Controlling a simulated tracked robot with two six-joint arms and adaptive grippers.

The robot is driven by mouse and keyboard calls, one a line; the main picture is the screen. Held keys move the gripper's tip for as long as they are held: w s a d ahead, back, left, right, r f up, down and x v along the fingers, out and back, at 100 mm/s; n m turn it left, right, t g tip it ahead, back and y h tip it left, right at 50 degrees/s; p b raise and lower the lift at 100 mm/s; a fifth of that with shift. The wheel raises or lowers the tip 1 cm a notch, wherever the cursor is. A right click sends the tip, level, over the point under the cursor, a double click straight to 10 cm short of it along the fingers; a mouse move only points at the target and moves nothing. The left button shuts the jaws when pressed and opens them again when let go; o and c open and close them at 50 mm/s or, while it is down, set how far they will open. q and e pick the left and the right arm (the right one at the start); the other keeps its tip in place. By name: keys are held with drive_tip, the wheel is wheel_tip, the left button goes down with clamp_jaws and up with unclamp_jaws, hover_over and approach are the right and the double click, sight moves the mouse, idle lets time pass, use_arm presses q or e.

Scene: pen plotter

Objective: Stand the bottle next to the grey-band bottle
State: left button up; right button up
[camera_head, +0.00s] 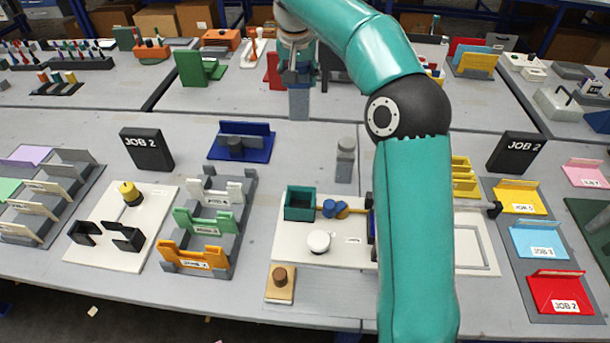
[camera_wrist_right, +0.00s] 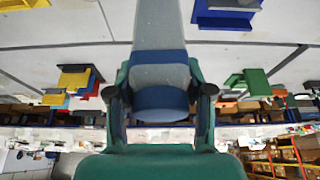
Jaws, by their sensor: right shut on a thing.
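My right gripper (camera_head: 297,72) is at the top centre of the head view, shut on a grey bottle (camera_head: 299,104) that hangs below its fingers. The bottle's upper part is hidden by the gripper. In the right wrist view the held bottle (camera_wrist_right: 158,72) shows a blue band between the teal fingers. A second grey bottle (camera_head: 345,160), seemingly the grey-band bottle, stands upright on the table, nearer and to the right of the held one, apart from it. My left gripper is not in view.
A blue holder (camera_head: 241,145) stands left of the standing bottle. A black JOB 2 sign (camera_head: 147,149) is farther left. The plotter board (camera_head: 290,235) with a teal box (camera_head: 300,203) lies in front. Bare table surrounds the standing bottle; my right arm covers the area to its right.

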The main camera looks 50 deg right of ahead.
drive_tip(key=shift+s+d+f, duration=0.15)
drive_tip(key=shift+d+f, duration=0.55)
drive_tip(key=shift+f, duration=0.2)
wheel_tip(320, 180, down, 20)
drive_tip(key=b, duration=0.1)
drive_tip(key=shift+d, duration=0.15)
drive_tip(key=shift+f, duration=0.2)
drive_tip(key=o, duration=1.5)
drive_tip(key=shift+s, duration=0.1)
drive_tip(key=shift+c, duration=0.2)
